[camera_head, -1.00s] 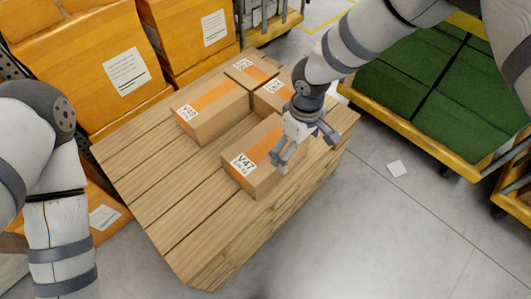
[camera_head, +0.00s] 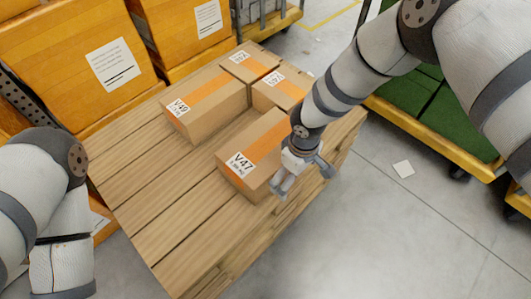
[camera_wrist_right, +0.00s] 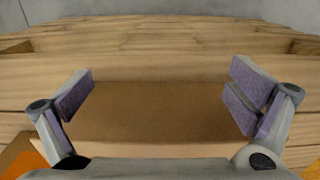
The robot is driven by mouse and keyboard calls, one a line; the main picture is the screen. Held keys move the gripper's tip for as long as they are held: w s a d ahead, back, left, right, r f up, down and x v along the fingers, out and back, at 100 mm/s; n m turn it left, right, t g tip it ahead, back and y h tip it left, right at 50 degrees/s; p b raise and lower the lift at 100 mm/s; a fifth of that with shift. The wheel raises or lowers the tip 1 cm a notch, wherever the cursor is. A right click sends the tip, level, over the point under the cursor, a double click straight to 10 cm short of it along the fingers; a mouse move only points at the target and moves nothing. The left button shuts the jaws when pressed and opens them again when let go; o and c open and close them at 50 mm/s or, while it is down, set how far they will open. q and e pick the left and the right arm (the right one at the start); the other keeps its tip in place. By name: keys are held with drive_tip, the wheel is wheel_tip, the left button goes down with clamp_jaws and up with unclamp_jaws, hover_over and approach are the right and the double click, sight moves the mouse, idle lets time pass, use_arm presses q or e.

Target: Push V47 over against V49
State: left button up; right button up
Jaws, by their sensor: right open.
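V47 (camera_head: 250,155), a brown carton with an orange tape stripe and a white label, lies on the wooden pallet. V49 (camera_head: 210,108), a similar carton, lies behind it to the left, with a strip of bare wood between them. My right gripper (camera_head: 303,177) is at V47's right side, low near the pallet's right edge. In the right wrist view its fingers (camera_wrist_right: 160,98) are spread wide, with a plain brown cardboard face (camera_wrist_right: 150,112) between them. Whether they touch it cannot be told. My left arm shows at the left, but its gripper is out of view.
Two more cartons stand behind: one (camera_head: 248,64) touching or close to V49, another (camera_head: 280,90) behind V47. The pallet (camera_head: 150,170) is clear at front left. Orange bins (camera_head: 100,62) line the back left. A green-floored cart (camera_head: 425,105) stands at right.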

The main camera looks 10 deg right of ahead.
sight(258, 144)
drive_tip(key=shift+w+a+f+b, duration=0.1)
drive_tip(key=shift+w+a+b, duration=0.45)
drive_tip(key=shift+w+b, duration=0.15)
drive_tip(key=shift+w+a+b, duration=0.8)
drive_tip(key=shift+w+b, duration=0.2)
drive_tip(key=shift+w, duration=0.05)
drive_tip(key=shift+w+a+b, duration=0.75)
drive_tip(key=shift+w+b, duration=0.2)
drive_tip(key=shift+w, duration=0.05)
drive_tip(key=shift+w+a+b, duration=1.3)
drive_tip(key=shift+w+b, duration=0.3)
drive_tip(key=shift+b, duration=0.35)
use_arm(q)
drive_tip(key=s+f+g, duration=0.1)
drive_tip(key=s+f, duration=0.2)
drive_tip(key=f, duration=0.4)
drive_tip(key=shift+s+f, duration=0.2)
drive_tip(key=shift+f, duration=0.1)
use_arm(e)
drive_tip(key=shift+w, duration=0.1)
use_arm(q)
drive_tip(key=shift+s+f+g+b, duration=0.15)
drive_tip(key=shift+s+f+b, duration=0.05)
drive_tip(key=shift+f+b, duration=0.5)
drive_tip(key=shift+s+f+g+b, duration=0.2)
drive_tip(key=shift+f+b, duration=0.3)
drive_tip(key=shift+b, duration=0.3)
use_arm(e)
drive_tip(key=shift+w+a, duration=0.85)
drive_tip(key=shift+w, duration=0.15)
